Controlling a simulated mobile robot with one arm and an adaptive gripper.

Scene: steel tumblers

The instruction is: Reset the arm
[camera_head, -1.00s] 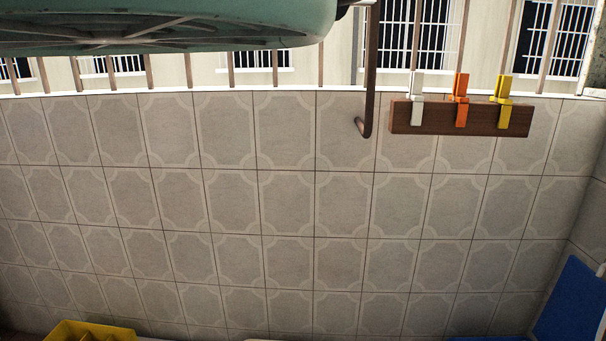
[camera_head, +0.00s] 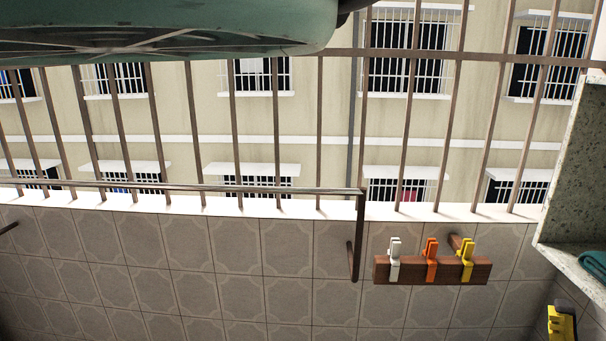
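My gripper does not show in the head camera view, and no part of the arm can be made out for sure. No steel tumblers are in view. A large teal rounded thing (camera_head: 165,30) with a ribbed underside fills the upper left, close to the camera. I cannot tell what it is or what holds it. A small dark shape touches the top edge at its right end and is cut off.
A tiled wall (camera_head: 200,245) carries a railing of vertical bars (camera_head: 320,130). A metal rail (camera_head: 230,188) runs along it. A wooden strip (camera_head: 410,270) holds white, orange and yellow pegs. A speckled stone ledge (camera_head: 572,165) is at right, above a yellow object (camera_head: 562,324).

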